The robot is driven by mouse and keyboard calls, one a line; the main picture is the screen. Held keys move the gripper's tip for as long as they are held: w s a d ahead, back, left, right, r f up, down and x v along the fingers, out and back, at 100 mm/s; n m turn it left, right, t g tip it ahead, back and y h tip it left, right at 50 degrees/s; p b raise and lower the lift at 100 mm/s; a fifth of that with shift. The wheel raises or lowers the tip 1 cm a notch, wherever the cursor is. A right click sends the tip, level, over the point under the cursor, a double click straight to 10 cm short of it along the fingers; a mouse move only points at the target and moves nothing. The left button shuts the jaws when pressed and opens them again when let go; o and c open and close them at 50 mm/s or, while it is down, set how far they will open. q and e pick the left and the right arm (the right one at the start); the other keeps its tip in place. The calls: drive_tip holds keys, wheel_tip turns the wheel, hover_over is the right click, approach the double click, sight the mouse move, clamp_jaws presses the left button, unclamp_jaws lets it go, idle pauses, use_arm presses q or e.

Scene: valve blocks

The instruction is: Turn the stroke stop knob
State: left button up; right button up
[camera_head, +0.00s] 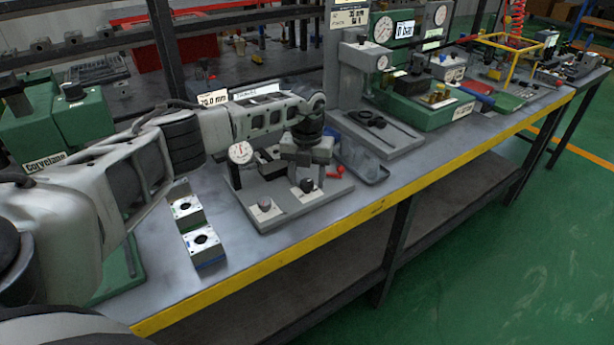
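A grey fixture (288,211) stands on the bench in the middle of the head view, with a round white dial gauge (240,153) at its left. Which one is the stroke stop knob I cannot tell. My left gripper (306,168) points down over the fixture, just above and behind the right knob. Contact with it is unclear, and the finger gap is too small to judge. My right gripper is out of view.
Two valve blocks (207,243) lie left of the fixture, near the yellow bench edge (260,269). A grey tray (362,165) and a press (358,75) stand to the right. A green machine (30,130) is at the left.

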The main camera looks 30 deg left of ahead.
sight(307, 182)
use_arm(q)
wheel_tip(307, 182, up, 16)
drive_tip(key=b, duration=0.1)
idle(0.5)
drive_tip(key=shift+f, duration=0.1)
